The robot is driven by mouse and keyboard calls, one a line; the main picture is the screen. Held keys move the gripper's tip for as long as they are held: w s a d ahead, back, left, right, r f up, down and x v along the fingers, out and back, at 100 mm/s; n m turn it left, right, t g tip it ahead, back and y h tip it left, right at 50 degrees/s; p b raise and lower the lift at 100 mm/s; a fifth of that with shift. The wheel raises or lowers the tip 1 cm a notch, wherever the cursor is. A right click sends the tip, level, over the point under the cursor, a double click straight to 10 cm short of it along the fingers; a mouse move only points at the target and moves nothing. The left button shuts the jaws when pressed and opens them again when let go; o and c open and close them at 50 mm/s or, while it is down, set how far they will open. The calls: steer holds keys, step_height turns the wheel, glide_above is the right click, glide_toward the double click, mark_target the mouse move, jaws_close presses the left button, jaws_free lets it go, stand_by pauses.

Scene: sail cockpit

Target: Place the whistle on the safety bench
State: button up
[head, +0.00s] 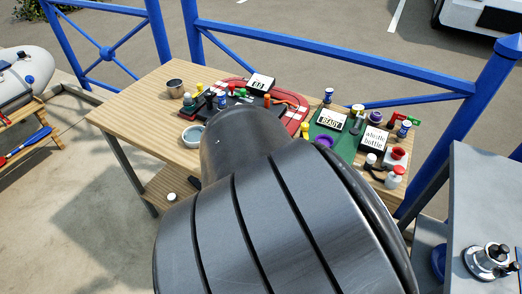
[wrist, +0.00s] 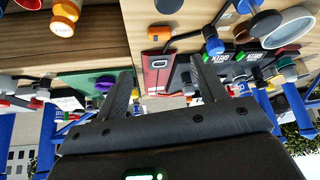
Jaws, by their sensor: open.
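I cannot pick out the whistle with certainty in either view. A wooden bench (head: 140,110) covered with small items fills the middle of the head view. A white card reading "whistle bottle" (head: 375,138) stands at its right end. I cannot tell whether this is the safety bench. In the wrist view, my gripper (wrist: 163,70) is open, its two dark fingers wide apart with nothing seen held. A dark red flat item (wrist: 156,74) and a small orange piece (wrist: 160,33) show beyond the fingers. In the head view my arm hides the gripper and part of the bench.
A green mat (head: 325,124) with a "READY" card (head: 331,120) and a red tray (head: 232,84) lie on the bench. A pale bowl (head: 194,136) sits near its front. Blue railing (head: 330,58) runs behind; a grey counter (head: 475,205) stands right.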

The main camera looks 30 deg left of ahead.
steer(key=shift+s+r, duration=0.15)
steer(key=shift+r, duration=0.15)
steer(key=shift+d, duration=0.1)
steer(key=w+d+r+m+g, duration=0.1)
steer(key=d+r, duration=0.2)
steer(key=d, duration=0.9)
steer(key=w+d+r+m+g, duration=0.1)
steer(key=d+r+g, duration=0.15)
steer(key=d, duration=0.95)
steer(key=s+d+r+t, duration=0.1)
steer(key=s+d+r, duration=0.1)
steer(key=s+d, duration=0.3)
steer(key=s+d+r+m+t+h, duration=0.1)
steer(key=s+d+r, duration=0.2)
steer(key=d, duration=0.4)
steer(key=s+d+r+t, duration=0.1)
steer(key=s+d+r, duration=0.1)
steer(key=s+d, duration=0.4)
steer(key=shift+s+d+r+h, duration=0.2)
steer(key=shift+s+d+h, duration=0.15)
steer(key=shift+d+h, duration=0.1)
